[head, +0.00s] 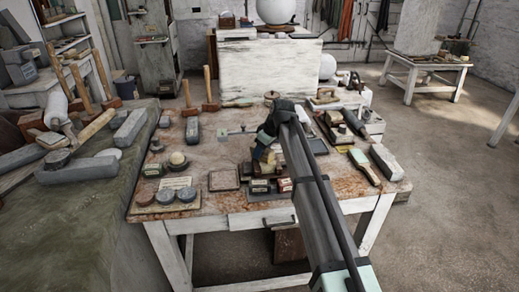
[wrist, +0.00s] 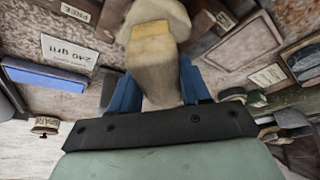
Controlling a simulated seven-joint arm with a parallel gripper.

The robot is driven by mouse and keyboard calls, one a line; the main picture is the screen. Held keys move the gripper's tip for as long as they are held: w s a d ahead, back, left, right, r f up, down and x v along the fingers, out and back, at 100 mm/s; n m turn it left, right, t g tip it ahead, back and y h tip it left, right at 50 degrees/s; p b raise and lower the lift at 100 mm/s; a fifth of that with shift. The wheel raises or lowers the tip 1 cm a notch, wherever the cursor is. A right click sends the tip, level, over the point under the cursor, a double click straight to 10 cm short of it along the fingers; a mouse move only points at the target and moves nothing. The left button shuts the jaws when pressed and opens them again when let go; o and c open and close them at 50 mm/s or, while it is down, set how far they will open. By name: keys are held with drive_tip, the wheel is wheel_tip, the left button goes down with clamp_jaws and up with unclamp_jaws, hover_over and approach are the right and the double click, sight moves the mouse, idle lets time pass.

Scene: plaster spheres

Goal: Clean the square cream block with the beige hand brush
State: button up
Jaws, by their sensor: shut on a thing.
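My gripper (head: 264,146) is over the middle of the worktable, pointing down among small boxes. In the wrist view its two blue fingers (wrist: 158,85) are shut on a beige piece, which looks like the hand brush (wrist: 158,65). The brush has a yellowish patch and a wider, paler far end. In the head view only a small yellowish part of it (head: 262,155) shows below the fingers. I cannot clearly pick out the square cream block; it may be hidden by the brush or gripper. A flat, dark-edged square (head: 223,181) lies left of the gripper.
The worktable (head: 330,200) is crowded. Small labelled boxes (head: 270,187) stand below the gripper, and round tins (head: 165,196) lie at the front left. A green-and-cream tool (head: 363,166) and a grey bar (head: 386,161) lie at right. Upright mallets (head: 210,92) stand at the back left.

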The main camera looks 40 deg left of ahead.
sight(269, 151)
drive_tip(key=shift+d, duration=1.5)
drive_tip(key=shift+a, duration=0.15)
drive_tip(key=shift+a+r, duration=0.65)
drive_tip(key=shift+a, duration=0.35)
drive_tip(key=shift+f, duration=0.7)
drive_tip(key=shift+a, duration=1.15)
